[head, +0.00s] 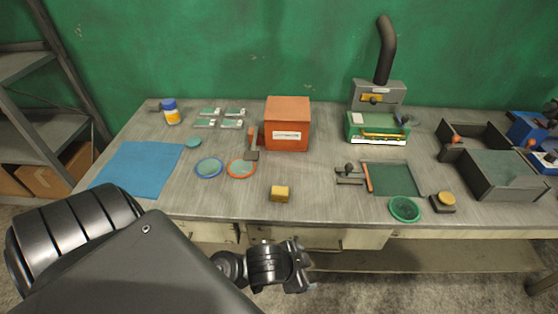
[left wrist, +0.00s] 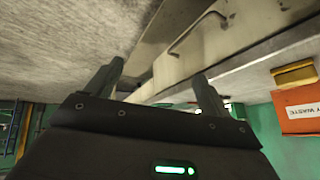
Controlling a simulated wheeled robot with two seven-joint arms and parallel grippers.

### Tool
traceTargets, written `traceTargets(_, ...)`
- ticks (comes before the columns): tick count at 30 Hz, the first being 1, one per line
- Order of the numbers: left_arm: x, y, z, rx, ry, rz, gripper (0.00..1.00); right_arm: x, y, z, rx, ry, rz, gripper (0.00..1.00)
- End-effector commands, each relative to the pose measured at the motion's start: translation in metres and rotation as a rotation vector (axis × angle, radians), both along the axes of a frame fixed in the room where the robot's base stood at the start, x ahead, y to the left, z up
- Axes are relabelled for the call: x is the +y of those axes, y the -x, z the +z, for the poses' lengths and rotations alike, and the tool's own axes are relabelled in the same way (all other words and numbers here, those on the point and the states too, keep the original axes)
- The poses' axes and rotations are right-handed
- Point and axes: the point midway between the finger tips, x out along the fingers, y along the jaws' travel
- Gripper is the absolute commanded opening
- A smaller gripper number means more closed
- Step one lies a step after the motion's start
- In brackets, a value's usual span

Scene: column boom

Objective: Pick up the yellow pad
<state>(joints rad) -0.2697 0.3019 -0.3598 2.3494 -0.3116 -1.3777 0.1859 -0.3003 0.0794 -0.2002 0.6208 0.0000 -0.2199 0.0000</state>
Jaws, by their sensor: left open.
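The yellow pad (head: 279,193) is a small block lying on the grey workbench (head: 320,200), near its front edge and in front of the orange-red box (head: 287,125). The pad also shows at the right edge of the left wrist view (left wrist: 296,74). My left gripper (head: 301,267) is in front of the bench and below the pad in the head view, apart from it. In the left wrist view its two fingers (left wrist: 160,86) are spread with nothing between them. My right gripper is not in view.
A drawer front with a handle (left wrist: 198,33) lies beyond my left fingers. Left of the pad are a blue mat (head: 138,169) and two ringed discs (head: 209,168). Right are a green tray (head: 392,178) and a green dish (head: 404,209). Bench around the pad is clear.

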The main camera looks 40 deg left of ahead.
Motion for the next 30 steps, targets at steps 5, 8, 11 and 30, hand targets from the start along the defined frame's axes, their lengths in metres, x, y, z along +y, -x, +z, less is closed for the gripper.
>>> traceTargets(5, -0.047, -0.047, 0.029, -0.191, -0.049, -0.264, 0.82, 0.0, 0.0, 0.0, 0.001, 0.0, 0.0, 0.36)
traceTargets(8, -0.076, -0.068, 0.04, -0.3, -0.099, -0.451, 0.82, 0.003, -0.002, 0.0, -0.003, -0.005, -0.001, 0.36)
traceTargets(11, -0.104, -0.087, 0.05, -0.411, -0.17, -0.676, 0.82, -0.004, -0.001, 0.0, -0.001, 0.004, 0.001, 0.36)
traceTargets(30, 0.142, -0.171, 0.058, 0.033, -0.711, -1.875, 0.82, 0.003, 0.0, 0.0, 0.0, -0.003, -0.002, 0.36)
